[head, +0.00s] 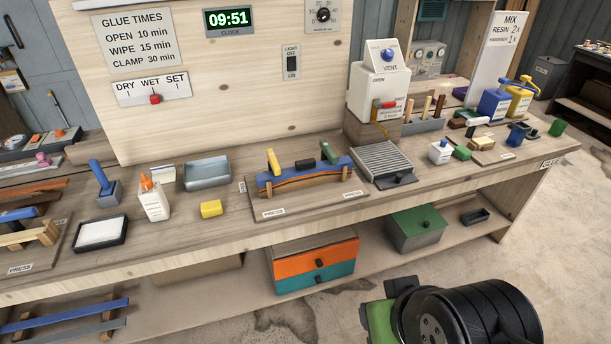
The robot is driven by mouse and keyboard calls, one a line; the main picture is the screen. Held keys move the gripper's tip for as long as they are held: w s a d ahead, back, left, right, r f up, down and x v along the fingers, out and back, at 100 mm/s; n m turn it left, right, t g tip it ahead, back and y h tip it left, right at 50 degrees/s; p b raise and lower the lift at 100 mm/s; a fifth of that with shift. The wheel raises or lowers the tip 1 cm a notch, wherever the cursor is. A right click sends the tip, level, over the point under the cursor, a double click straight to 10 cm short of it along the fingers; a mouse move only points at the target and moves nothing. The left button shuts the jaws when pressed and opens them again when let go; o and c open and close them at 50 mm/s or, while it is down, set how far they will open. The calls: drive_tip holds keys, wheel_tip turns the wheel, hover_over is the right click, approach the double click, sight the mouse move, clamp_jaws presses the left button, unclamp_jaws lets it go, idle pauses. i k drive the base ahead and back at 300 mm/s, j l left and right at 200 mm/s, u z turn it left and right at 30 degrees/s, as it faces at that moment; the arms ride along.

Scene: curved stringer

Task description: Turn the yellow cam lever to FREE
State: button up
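The yellow cam lever (273,161) stands on the left part of the press at the middle of the bench, tilted with its top to the left. The press has a blue upper bar (305,171) over a curved wooden strip (300,182), on a wooden board with labels reading PRESS. A dark green lever (328,152) stands on the right part of the same bar. No FREE marking is legible at this size, so I cannot tell the lever's setting from a label. My gripper's fingers are not visible; black and green parts of my arm show at the bottom right, well in front of the bench.
A yellow block (211,209), glue bottle (152,199) and grey metal tray (207,173) are left of the press. A ribbed grey plate (383,161) is close on its right. The bench front edge and lower shelf, with an orange-and-teal drawer box (315,265), lie below.

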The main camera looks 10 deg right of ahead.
sight(276, 169)
drive_tip(key=i+j+u, duration=0.2)
drive_tip(key=i+u, duration=0.2)
drive_tip(key=i, duration=0.3)
drive_tip(key=i+u, duration=0.45)
drive_tip(key=i, duration=0.2)
